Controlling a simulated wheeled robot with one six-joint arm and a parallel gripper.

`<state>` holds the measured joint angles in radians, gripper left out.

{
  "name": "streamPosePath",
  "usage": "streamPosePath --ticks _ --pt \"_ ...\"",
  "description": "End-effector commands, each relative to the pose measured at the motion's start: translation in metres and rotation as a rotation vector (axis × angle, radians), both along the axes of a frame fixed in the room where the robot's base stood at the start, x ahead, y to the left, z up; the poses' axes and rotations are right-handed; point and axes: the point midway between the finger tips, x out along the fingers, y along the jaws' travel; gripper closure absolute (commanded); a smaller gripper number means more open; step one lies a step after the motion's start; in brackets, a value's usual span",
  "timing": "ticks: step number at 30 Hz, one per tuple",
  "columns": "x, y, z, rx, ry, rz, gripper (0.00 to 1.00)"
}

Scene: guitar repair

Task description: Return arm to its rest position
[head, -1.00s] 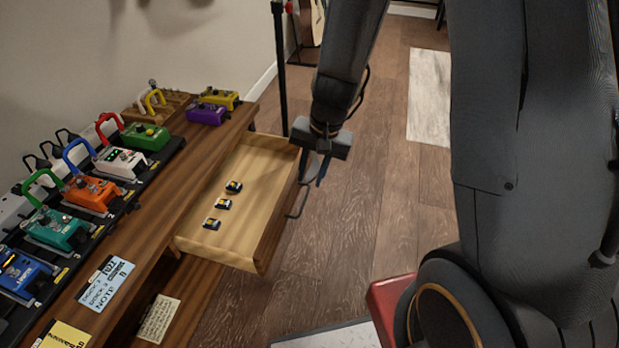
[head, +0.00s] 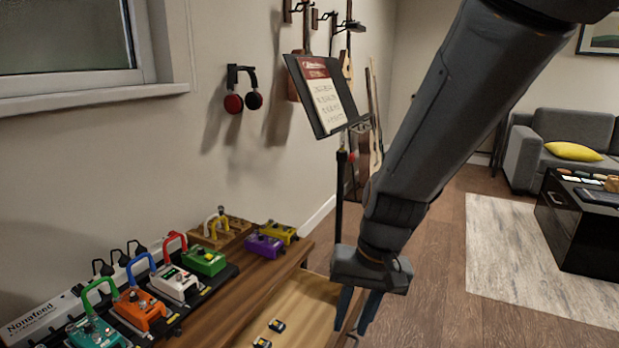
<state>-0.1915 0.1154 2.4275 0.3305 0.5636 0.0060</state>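My gripper (head: 357,311) hangs from my arm, pointing down, at the right edge of the open wooden drawer (head: 318,295). Its two blue-grey fingers are spread apart, and I see nothing between them. Small dark and yellow items (head: 277,325) lie in the drawer, left of and apart from the gripper. The lower part of the drawer is cut off by the bottom of the view.
Colourful pedals, such as a green one (head: 204,261) and a purple one (head: 264,245), stand on the wooden desk (head: 250,285) at left. A music stand (head: 325,95) rises behind the gripper. A black coffee table (head: 584,225) stands at right. Floor between is clear.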

Motion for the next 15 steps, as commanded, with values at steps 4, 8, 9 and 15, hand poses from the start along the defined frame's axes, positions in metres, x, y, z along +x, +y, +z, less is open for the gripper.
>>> streamPosePath --ticks 4,8,9,15 --pt "-0.035 0.002 0.035 -0.028 -0.011 0.133 0.74" --pt "-0.058 -0.001 0.052 -0.055 -0.013 0.209 0.74" --pt "-0.064 -0.002 0.056 -0.062 -0.012 0.228 0.74" --pt "-0.088 -0.009 0.072 -0.097 -0.017 0.306 0.74"
